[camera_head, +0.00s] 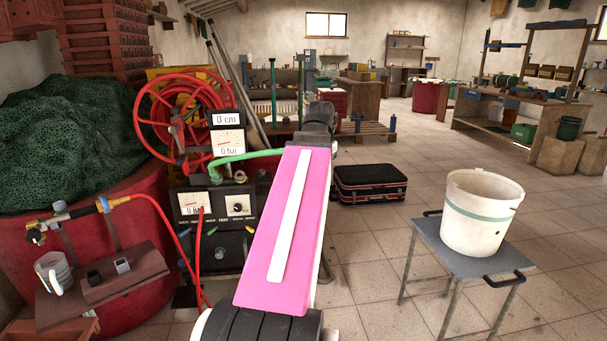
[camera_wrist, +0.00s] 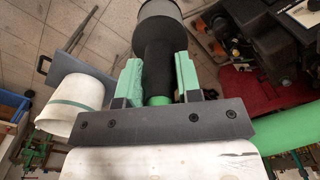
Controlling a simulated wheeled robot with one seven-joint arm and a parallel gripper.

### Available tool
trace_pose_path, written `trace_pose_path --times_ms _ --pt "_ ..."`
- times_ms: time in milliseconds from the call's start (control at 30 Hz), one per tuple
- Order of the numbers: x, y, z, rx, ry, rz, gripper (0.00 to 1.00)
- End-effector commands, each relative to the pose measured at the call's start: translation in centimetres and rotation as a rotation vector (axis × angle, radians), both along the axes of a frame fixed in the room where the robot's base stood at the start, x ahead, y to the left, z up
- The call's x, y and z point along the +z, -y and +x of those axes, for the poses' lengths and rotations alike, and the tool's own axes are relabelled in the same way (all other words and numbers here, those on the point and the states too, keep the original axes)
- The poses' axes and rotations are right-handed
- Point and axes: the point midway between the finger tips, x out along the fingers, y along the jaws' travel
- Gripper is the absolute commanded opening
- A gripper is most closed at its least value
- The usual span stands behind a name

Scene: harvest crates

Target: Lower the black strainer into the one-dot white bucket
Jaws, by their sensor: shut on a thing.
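The black strainer (camera_wrist: 158,60) is held between the green-padded fingers of my gripper (camera_wrist: 158,80) in the wrist view. Its wide round end, greyish, reaches beyond the fingertips at the top of the picture. The white bucket (camera_head: 472,222) stands upright on a small grey table at the right in the head view. It has a green band and one dark dot on its side. The bucket also shows at the left in the wrist view (camera_wrist: 70,112), beside and apart from the strainer. In the head view my arm hides the gripper, and I cannot make out the strainer clearly.
The grey table (camera_head: 452,256) has dark handles and thin legs. A black case (camera_head: 369,185) lies on the tiled floor behind. A gauge panel (camera_head: 215,210), red hose reel (camera_head: 165,115) and red vat (camera_head: 80,250) crowd the left. Floor between my arm and the table is clear.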

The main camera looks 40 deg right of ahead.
Motion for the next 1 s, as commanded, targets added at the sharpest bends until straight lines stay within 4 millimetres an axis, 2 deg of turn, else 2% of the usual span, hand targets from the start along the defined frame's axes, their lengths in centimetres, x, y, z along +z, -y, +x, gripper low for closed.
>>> trace_pose_path --times_ms 100,1000 --pt "0.3 1.9 -1.1 -0.003 0.0 0.0 0.0" --pt "2.0 14.9 -9.2 -0.002 0.0 0.0 0.0"
